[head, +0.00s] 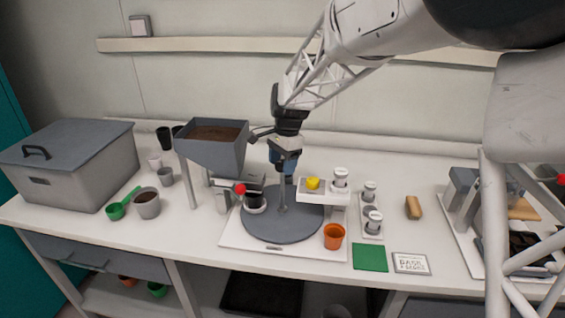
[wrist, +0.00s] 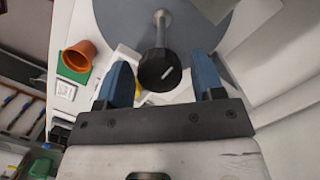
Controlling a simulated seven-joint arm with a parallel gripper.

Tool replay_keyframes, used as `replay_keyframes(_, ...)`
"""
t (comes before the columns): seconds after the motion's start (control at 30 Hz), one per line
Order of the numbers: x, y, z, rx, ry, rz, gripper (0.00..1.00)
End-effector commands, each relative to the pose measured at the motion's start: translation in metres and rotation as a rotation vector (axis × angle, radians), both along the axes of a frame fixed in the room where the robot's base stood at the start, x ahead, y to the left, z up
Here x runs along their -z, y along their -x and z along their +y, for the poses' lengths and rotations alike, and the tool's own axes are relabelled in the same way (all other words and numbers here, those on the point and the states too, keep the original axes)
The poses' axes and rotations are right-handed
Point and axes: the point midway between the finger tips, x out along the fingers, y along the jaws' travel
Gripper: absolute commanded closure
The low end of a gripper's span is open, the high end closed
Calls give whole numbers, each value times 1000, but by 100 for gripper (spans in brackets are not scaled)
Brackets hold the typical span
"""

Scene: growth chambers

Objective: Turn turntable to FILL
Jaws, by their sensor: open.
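The grey round turntable (head: 262,224) lies on a white base, with an upright metal post (head: 282,195) at its middle. In the wrist view the turntable (wrist: 115,22) fills the top, and the post ends in a dark faceted knob (wrist: 157,72) with a white mark. My gripper (head: 284,172) points down over the post, its blue fingers open. In the wrist view the gripper (wrist: 162,63) shows a finger on each side of the knob, with gaps at both sides. I cannot read a FILL label.
A soil-filled hopper (head: 211,150) and a red-knobbed lever (head: 239,188) stand close on the left. A white stand (head: 318,197) with a yellow object (head: 313,183) is close on the right. An orange pot (head: 334,237) sits front right, near a green mat (head: 370,257).

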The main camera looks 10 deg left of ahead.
Motion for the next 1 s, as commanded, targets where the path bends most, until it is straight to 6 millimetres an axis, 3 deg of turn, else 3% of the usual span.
replay_keyframes(0.7, -51, 0, 0, 0, 0, -1, 38)
replay_keyframes(1.0, -61, 0, 0, 0, 0, 0, 38)
